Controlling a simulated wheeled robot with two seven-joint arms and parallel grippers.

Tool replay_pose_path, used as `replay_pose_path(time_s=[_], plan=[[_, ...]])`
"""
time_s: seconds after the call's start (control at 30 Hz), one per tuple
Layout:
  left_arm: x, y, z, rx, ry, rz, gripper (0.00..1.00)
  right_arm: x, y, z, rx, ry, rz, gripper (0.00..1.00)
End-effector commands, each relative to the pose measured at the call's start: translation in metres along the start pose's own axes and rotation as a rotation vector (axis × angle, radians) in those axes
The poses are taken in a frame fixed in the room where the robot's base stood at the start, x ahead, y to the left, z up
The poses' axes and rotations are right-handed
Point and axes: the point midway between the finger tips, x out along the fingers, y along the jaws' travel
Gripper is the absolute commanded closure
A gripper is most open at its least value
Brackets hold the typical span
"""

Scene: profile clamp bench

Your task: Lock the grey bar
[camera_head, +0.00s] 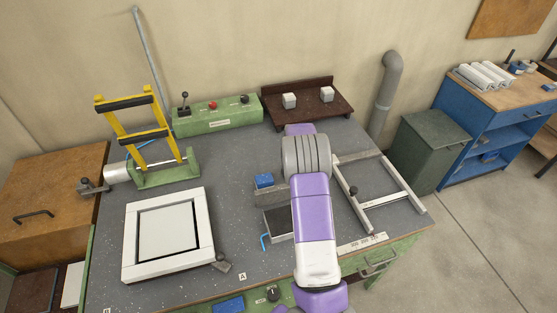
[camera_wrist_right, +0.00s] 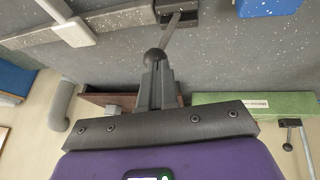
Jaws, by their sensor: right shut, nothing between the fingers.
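A light-grey bar (camera_head: 358,157) lies across the far end of a pale frame (camera_head: 410,192), its left part hidden behind my right arm. In the right wrist view the bar (camera_wrist_right: 115,17) runs toward a dark mount (camera_wrist_right: 185,17), from which a thin lever ends in a black ball knob (camera_wrist_right: 155,58). My right gripper (camera_wrist_right: 157,68) is shut and empty, its fingertips at the knob; I cannot tell whether they touch it. In the head view my forearm hides this gripper. A grey block (camera_head: 270,197) with a blue block (camera_head: 264,180) sits left of my arm. My left gripper is not in view.
A white square frame (camera_head: 130,250) lies front left. A yellow-handled fixture (camera_head: 165,177), a green control box (camera_head: 225,121) and a brown shelf (camera_head: 325,103) stand along the back. Another black knob (camera_head: 353,190) stands by the pale frame. The bench between white frame and blocks is mostly clear.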

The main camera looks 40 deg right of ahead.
Motion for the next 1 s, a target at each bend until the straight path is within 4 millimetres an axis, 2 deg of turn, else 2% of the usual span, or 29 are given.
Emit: replay_pose_path(time_s=[0.17, 0.27, 0.37, 0.6, 0.8, 1.0], plan=[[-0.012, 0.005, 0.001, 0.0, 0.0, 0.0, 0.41, -0.019, -0.012, -0.003, 0.0, 0.001, -0.001, 1.0], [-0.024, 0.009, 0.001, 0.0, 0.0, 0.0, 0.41, -0.038, -0.023, -0.005, 0.001, 0.0, -0.001, 1.0], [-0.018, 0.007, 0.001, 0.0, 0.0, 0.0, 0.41, -0.056, -0.012, -0.003, 0.008, 0.004, 0.002, 1.0], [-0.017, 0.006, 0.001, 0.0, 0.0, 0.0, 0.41, -0.102, 0.002, -0.002, 0.007, 0.002, 0.001, 1.0], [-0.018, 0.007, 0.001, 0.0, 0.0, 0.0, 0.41, -0.122, 0.009, -0.001, 0.005, -0.001, 0.001, 1.0], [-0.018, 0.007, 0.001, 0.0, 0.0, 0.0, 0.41, -0.126, 0.011, -0.001, 0.005, -0.002, 0.002, 1.0]])
